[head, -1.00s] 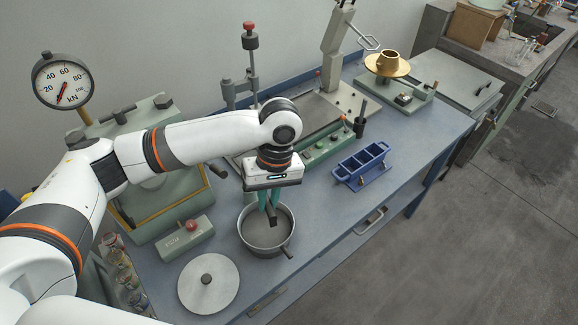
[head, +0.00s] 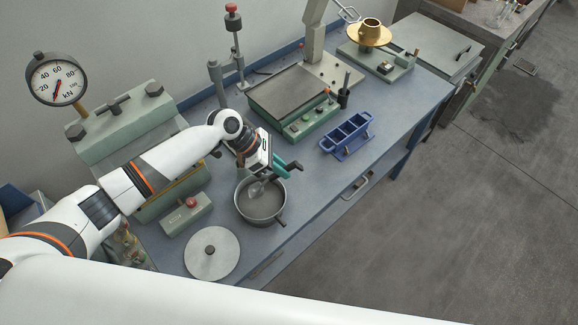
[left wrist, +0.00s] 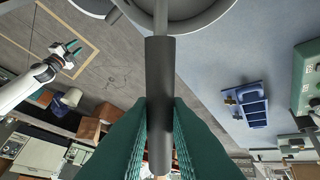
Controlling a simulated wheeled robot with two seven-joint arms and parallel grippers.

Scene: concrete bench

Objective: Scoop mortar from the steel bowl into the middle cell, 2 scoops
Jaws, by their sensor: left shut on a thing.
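The steel bowl (head: 262,218) stands on the blue bench with grey mortar inside. My left gripper (head: 281,169) is over the bowl's back rim, shut on the dark handle of a scoop (head: 257,191), whose metal head is down inside the bowl. In the left wrist view the handle (left wrist: 160,95) runs between the teal fingers (left wrist: 160,130), with the bowl (left wrist: 205,20) at the top edge. The blue three-cell mould (head: 346,136) stands to the right; its cells look empty, including the middle one. My right gripper (left wrist: 70,51) shows small in the left wrist view, open and empty.
A round grey lid (head: 212,253) lies left of the bowl, near the front edge. A green box with a red button (head: 187,214) is behind it. A green machine (head: 297,100) stands behind the mould. Bench between bowl and mould is mostly clear.

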